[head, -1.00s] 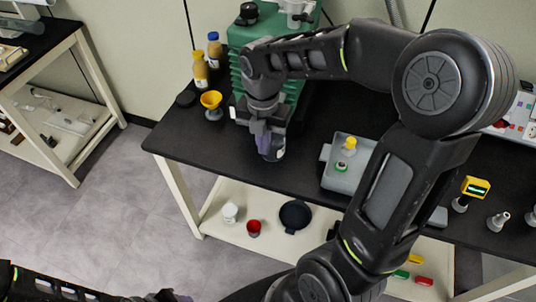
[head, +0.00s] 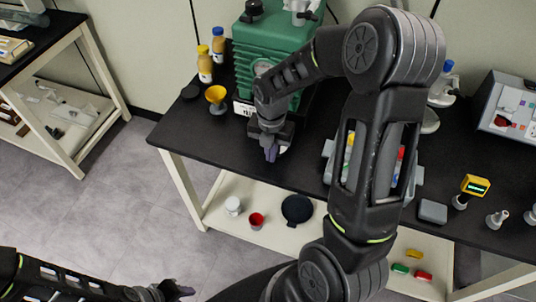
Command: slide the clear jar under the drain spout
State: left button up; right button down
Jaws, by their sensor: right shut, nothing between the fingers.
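The green pump (head: 252,47) stands at the back of the black bench, and my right arm crosses in front of it. My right gripper (head: 271,153) points down in front of the pump, close to the bench top, with its fingers shut and empty. A small pale, rounded patch (head: 284,149) shows just right of the fingers. It may be part of the clear jar, but the gripper hides most of it, and I cannot tell whether they touch. I cannot make out the drain spout. My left gripper (head: 178,291) is low at the bottom edge, away from the bench.
A grey tray (head: 328,148) is partly behind my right arm. A yellow meter (head: 474,186) stands at the right. The bench's front left is clear.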

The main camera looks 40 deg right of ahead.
jog(key=shift+w+d, duration=0.15)
jog(key=shift+d, duration=0.05)
jog(key=shift+w+d, duration=0.6)
jog(key=shift+d, duration=0.25)
jog(key=shift+a, duration=0.15)
